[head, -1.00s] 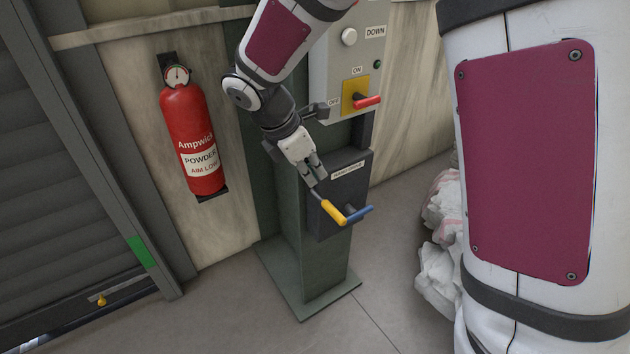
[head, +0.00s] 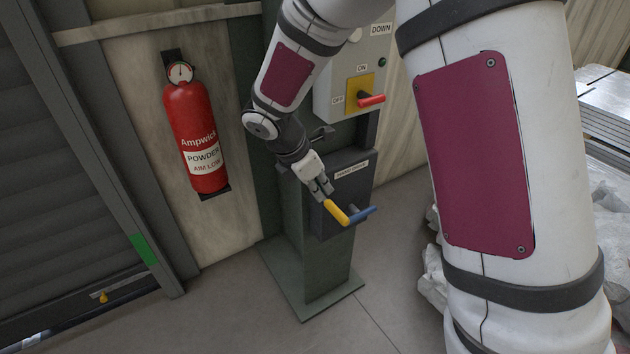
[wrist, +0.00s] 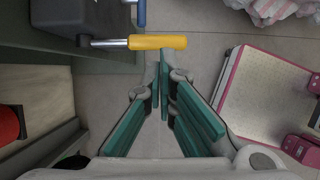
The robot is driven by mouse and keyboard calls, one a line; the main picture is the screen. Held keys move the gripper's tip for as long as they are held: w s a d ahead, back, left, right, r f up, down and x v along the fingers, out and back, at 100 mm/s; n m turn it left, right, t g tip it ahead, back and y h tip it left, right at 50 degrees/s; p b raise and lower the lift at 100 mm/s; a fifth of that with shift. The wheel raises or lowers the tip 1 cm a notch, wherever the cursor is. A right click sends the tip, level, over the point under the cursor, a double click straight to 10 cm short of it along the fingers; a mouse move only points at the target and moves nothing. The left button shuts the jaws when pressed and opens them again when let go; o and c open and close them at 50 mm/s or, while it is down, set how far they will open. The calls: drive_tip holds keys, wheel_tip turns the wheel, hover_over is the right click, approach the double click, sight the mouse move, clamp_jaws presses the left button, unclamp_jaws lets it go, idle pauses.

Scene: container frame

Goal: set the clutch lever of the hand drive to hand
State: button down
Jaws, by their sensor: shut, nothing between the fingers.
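The dark hand drive box (head: 351,172), with a label on top, is fixed to a green post. A yellow-gripped handle (head: 337,213) and a blue-gripped handle (head: 362,214) stick out at its lower front. I cannot tell from the labels which is the clutch lever. My gripper (head: 326,190) is shut and empty, close to the yellow grip. In the wrist view, the yellow grip (wrist: 158,42) lies across the picture just beyond my fingertips (wrist: 164,62), on a metal rod. The blue grip (wrist: 141,12) shows partly at the top edge. Contact with the yellow grip is unclear.
A grey control box (head: 350,85) with a red-handled switch (head: 371,99) sits above the hand drive. A red fire extinguisher (head: 196,135) hangs on the wall at left. White bags (head: 433,275) lie on the floor at right. The floor before the post is clear.

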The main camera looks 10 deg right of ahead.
sight(335, 211)
drive_tip(key=x, duration=0.8)
drive_tip(key=shift+f+b, duration=0.15)
drive_tip(key=shift+b, duration=0.25)
drive_tip(key=shift+f+b, duration=0.1)
drive_tip(key=shift+b, duration=0.2)
